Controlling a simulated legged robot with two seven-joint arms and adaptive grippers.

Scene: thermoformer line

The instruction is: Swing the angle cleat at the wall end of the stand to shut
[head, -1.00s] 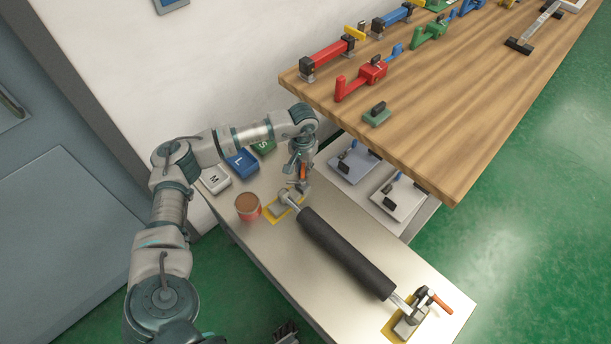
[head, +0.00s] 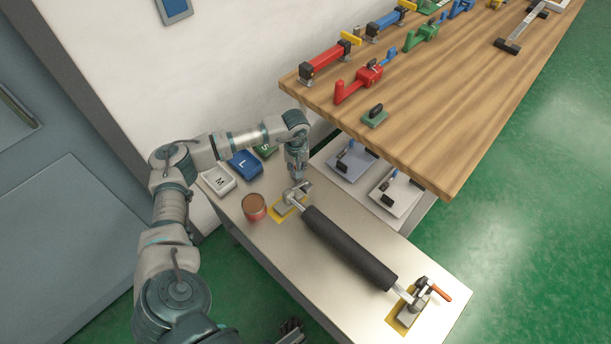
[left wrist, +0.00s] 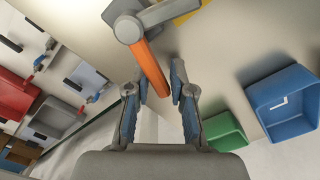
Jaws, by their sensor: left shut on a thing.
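The wall-end angle cleat (head: 296,193) is a grey metal piece on a yellow patch of the stand (head: 262,263), at one end of a black roller (head: 347,247). My left gripper (head: 297,176) is over it, pointing down, and hides its orange handle in the head view. In the left wrist view the orange handle (left wrist: 152,68) runs from the grey cleat body (left wrist: 130,27) in between the fingers of my left gripper (left wrist: 160,92), which is shut on it. The other cleat (head: 418,300), with its orange handle out to the right, is at the near end.
A brown-topped red can (head: 254,207) stands close beside the wall-end cleat. Bins marked M (head: 219,180) and L (head: 244,164) and a green one (head: 266,151) line the wall. A wooden bench (head: 440,120) with coloured clamps overhangs at the right.

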